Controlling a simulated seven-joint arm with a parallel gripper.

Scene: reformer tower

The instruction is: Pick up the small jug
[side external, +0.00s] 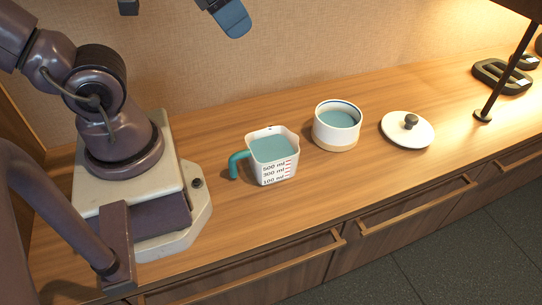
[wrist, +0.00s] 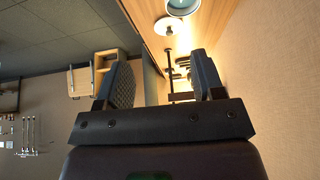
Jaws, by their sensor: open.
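The small jug (side external: 273,166) is a white, square-sided measuring jug with a teal handle on its left and red and black volume marks. It stands upright on the wooden counter and holds a blue-grey filling. It does not show in the wrist view. My gripper (wrist: 163,72) is open and empty, with its two dark fingers spread apart. In the side view only parts of it show at the top edge, including a blue-grey finger (side external: 233,18), high above the counter and clear of the jug.
A white pot (side external: 336,134) with a tan base stands right of the jug, and its round lid (side external: 394,131) with a dark knob lies beyond. A lamp stand (side external: 506,75) and dark weights (side external: 497,77) are at far right. The counter (side external: 330,190) in front is clear.

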